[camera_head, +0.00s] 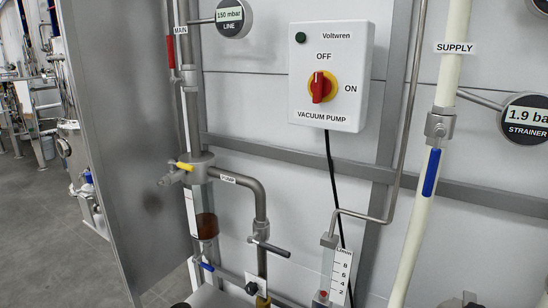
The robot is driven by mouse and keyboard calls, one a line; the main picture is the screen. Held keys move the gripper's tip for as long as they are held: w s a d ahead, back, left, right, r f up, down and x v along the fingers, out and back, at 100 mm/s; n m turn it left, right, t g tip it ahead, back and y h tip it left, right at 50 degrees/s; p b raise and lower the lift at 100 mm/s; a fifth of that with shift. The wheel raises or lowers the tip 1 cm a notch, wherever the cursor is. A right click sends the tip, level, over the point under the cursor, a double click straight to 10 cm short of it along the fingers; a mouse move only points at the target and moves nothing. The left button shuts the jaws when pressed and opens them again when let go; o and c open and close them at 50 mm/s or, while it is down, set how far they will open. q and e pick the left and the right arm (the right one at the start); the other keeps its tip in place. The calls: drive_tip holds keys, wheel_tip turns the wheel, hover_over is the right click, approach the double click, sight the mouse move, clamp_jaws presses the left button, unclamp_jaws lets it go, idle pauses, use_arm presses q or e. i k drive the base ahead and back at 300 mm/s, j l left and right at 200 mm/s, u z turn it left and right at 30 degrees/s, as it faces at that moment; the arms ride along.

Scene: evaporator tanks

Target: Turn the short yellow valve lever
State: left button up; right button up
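The short yellow valve lever (184,166) sits on a grey metal valve body (200,170) left of centre. It points left and slightly up from the valve. A pipe (250,187) labelled PUMP runs right from this valve and bends down. A vertical pipe labelled MAIN comes down from above the valve. Neither of my grippers shows in the view, so nothing of mine touches the lever.
A small blue lever (207,267) and a dark handle (272,248) are below. A long blue lever (431,172) is on the SUPPLY pipe. The switch box (330,75) is upper centre. A grey panel (115,120) stands close on the left.

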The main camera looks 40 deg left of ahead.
sight(171, 162)
drive_tip(key=u, duration=2)
